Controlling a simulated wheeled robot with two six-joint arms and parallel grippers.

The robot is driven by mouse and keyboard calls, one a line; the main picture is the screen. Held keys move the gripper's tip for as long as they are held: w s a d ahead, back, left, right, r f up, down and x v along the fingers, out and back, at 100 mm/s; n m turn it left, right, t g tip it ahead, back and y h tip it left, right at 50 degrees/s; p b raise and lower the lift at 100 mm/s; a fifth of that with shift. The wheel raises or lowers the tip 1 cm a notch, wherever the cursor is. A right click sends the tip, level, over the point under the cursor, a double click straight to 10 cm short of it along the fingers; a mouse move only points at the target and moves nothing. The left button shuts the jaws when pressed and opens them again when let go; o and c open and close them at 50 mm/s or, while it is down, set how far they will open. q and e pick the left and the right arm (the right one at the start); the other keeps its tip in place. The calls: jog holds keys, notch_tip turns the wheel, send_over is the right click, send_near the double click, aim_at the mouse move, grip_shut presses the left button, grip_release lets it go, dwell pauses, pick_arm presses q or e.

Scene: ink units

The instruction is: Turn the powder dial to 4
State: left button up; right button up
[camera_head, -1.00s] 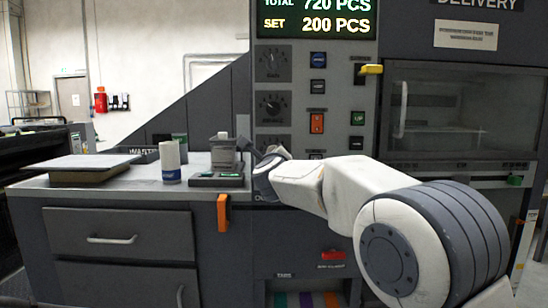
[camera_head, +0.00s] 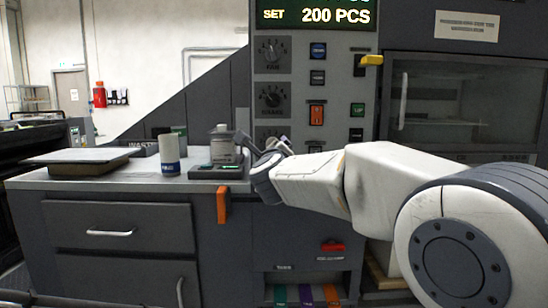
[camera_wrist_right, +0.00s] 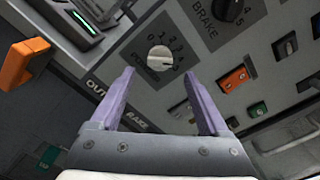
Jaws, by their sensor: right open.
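The powder dial (camera_wrist_right: 160,58) is a round pale knob on the grey panel in the right wrist view, with numbers around its upper right side. Its pointer setting is too small to read. In the head view the powder dial (camera_head: 272,133) is the lowest of three dials, its lower part hidden by my right arm. My right gripper (camera_wrist_right: 159,74) is open and empty. Its two purple fingers point toward the panel, with the knob showing between and just beyond the tips. They appear apart from the knob. My left gripper is not in view.
The brake dial (camera_wrist_right: 230,8) and an orange rocker switch (camera_wrist_right: 235,77) are close by. Left of the panel, a counter holds a small grey device (camera_head: 222,150), a white-and-blue can (camera_head: 170,155) and a flat tray (camera_head: 80,160). An orange handle (camera_head: 222,205) sticks out below.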

jog(key=s, duration=0.5)
